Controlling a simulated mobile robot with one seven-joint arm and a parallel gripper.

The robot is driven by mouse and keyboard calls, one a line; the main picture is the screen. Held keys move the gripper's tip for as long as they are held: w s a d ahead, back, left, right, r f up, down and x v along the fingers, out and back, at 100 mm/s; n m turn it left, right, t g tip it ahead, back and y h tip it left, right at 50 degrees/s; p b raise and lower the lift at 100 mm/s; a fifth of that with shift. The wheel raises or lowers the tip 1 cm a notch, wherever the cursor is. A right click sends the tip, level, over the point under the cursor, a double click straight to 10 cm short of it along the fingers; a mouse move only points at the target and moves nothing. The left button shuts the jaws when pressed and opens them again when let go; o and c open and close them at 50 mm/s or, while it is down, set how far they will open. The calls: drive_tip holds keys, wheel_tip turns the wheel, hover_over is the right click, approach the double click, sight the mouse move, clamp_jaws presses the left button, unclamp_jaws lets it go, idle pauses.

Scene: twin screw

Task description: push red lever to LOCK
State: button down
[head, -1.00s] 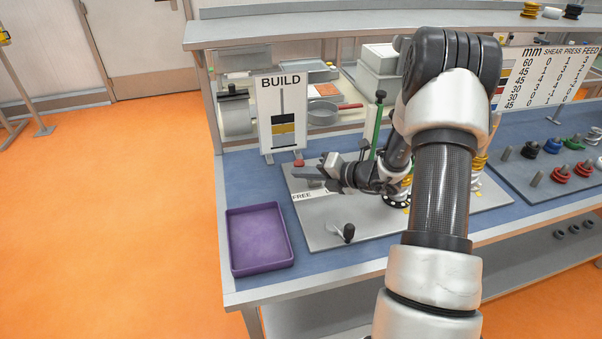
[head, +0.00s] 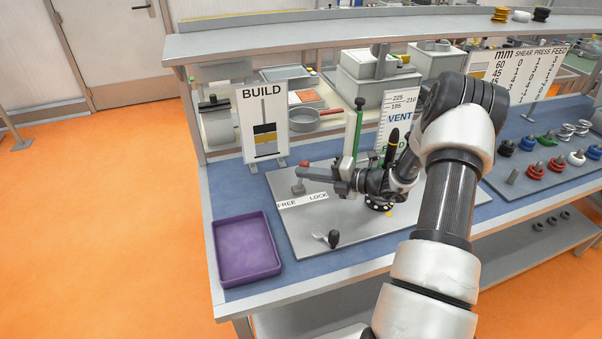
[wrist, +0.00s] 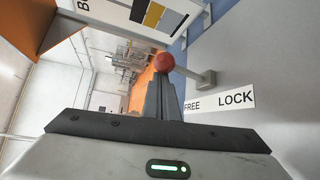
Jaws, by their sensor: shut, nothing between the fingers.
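The red lever has a red ball knob (head: 303,162) on a grey stem and stands near the back left of the grey board (head: 300,240). A white label reading FREE and LOCK (head: 303,200) lies in front of it. My gripper (head: 301,172) is shut and empty, with its fingertips at the knob. In the wrist view the shut fingers (wrist: 160,80) point at the red knob (wrist: 163,61), which overlaps their tips; I cannot tell whether they touch. The grey stem (wrist: 190,72) runs right from the knob, near the FREE end of the label (wrist: 220,103).
A BUILD sign (head: 264,125) stands behind the lever. A purple tray (head: 247,248) sits left of the board. A black-knobbed crank (head: 332,238) is at the board's front. A green post (head: 352,140) and VENT scale (head: 398,117) stand near my arm.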

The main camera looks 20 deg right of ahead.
drive_tip(key=shift+d+f, duration=0.1)
drive_tip(key=shift+d, duration=0.2)
idle(0.5)
